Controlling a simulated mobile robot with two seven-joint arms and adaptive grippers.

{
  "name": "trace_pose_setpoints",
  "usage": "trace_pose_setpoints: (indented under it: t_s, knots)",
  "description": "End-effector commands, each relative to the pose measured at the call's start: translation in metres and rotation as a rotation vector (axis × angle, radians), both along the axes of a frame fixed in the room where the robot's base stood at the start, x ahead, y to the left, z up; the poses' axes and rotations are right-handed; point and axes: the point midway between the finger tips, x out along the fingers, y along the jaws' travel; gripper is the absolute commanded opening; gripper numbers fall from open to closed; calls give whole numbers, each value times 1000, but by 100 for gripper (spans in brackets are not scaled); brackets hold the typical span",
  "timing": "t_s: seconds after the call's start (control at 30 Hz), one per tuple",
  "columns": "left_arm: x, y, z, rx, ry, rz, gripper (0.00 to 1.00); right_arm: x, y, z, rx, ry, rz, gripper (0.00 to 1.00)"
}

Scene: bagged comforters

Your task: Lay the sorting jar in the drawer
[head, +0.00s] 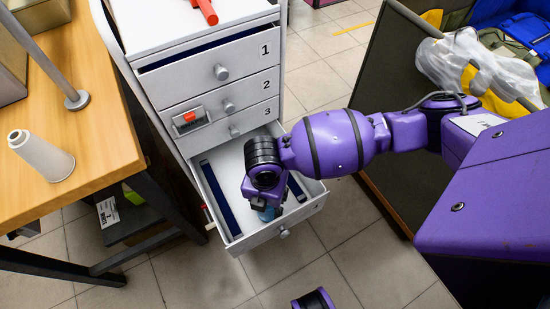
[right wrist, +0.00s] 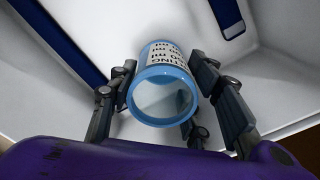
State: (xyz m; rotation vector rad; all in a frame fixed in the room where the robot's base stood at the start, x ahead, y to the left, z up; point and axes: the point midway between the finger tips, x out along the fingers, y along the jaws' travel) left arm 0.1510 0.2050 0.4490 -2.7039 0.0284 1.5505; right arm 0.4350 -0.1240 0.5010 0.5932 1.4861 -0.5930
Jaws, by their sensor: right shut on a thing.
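The sorting jar (right wrist: 160,82) is a small cylinder with a light blue rim and a white label with black print. In the right wrist view it sits between the fingers of my right gripper (right wrist: 163,72), which is shut on it, its open rim facing the camera. In the head view a bit of the blue jar (head: 267,214) shows under my right gripper (head: 266,204). It is over or inside the open bottom drawer (head: 240,243); I cannot tell whether it touches the drawer floor.
The white drawer unit (head: 215,110) has numbered drawers above; the top one is slightly open. Dark blue strips (head: 221,199) lie along the drawer's sides. A wooden table (head: 85,120) with a white cone (head: 40,157) stands left. A grey-walled bin (head: 400,80) is at right.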

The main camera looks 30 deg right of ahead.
Motion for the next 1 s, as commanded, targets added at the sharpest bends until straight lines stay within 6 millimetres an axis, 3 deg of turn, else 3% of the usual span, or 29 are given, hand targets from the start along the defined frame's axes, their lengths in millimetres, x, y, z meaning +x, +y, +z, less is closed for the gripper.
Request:
trace_pose_setpoints:
  t_s: [0.7,0.73,0.9,1.0]
  knots:
    - [-2,0,-5,0,5,0,0,2,0,-10,0,-3,1,14]
    - [-2,0,-5,0,5,0,0,2,0,-10,0,-3,1,46]
    - [-2,0,-4,0,5,0,0,2,0,-10,0,-3,1,67]
    - [-2,0,-4,0,5,0,0,1,0,-10,0,-3,1,67]
